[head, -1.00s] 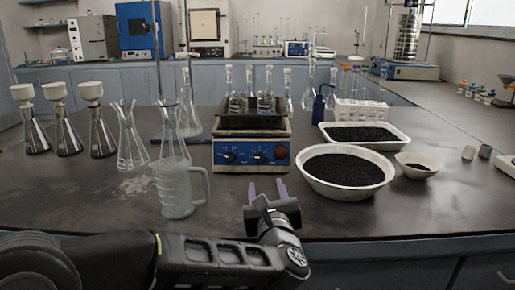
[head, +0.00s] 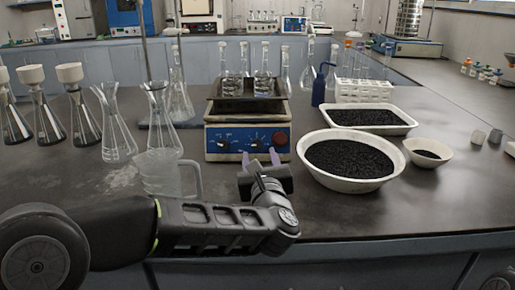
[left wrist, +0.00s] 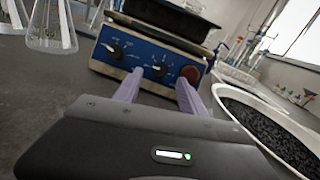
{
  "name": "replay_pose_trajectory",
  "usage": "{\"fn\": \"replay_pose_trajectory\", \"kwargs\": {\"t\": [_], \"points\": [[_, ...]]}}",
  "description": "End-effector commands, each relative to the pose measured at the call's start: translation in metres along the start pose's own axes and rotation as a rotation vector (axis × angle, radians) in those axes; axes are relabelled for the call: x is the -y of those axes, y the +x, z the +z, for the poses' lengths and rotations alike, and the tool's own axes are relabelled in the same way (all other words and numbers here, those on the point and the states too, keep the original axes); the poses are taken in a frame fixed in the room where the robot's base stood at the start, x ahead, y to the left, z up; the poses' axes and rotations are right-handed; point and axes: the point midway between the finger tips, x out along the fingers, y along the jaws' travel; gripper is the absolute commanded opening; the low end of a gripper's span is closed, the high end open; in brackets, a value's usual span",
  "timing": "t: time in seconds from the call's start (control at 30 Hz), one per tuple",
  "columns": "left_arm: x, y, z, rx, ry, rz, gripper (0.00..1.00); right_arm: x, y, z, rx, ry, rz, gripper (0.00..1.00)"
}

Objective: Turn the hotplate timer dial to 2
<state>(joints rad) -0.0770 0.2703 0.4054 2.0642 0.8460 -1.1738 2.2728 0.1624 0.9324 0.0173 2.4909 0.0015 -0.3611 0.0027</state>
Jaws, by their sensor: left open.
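The hotplate (head: 246,128) stands on the dark bench with a blue front panel, two black dials and a red round button. The left dial (head: 223,143) and the middle dial (head: 256,144) face me; the left wrist view also shows the left dial (left wrist: 113,50) and the middle dial (left wrist: 158,69). Their scale numbers are too small to read. My left gripper (head: 260,159) is open and empty, just in front of the panel. In the left wrist view its purple fingers (left wrist: 157,88) point at the middle dial, apart from it. My right gripper is not in view.
A glass beaker with a handle (head: 165,173) and conical flasks (head: 115,125) stand left of the gripper. A white bowl of black grains (head: 350,160) stands close on the right.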

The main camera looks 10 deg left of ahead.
Motion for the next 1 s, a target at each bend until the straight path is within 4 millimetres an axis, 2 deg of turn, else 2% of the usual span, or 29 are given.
{"fn": "replay_pose_trajectory", "kwargs": {"t": [0.1, 0.3, 0.67, 1.0], "points": [[-0.001, 0.02, -0.001, -0.001, -0.001, 0.003, 0.48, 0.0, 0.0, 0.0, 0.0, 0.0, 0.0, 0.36], [0.0, 0.046, -0.001, -0.001, 0.0, 0.001, 0.48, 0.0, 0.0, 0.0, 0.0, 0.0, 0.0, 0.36], [0.0, 0.053, 0.0, 0.0, 0.001, 0.0, 0.48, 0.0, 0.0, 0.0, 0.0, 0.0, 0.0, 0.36], [0.0, 0.053, 0.0, 0.0, 0.001, 0.001, 0.21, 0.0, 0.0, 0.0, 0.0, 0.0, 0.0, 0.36]]}}
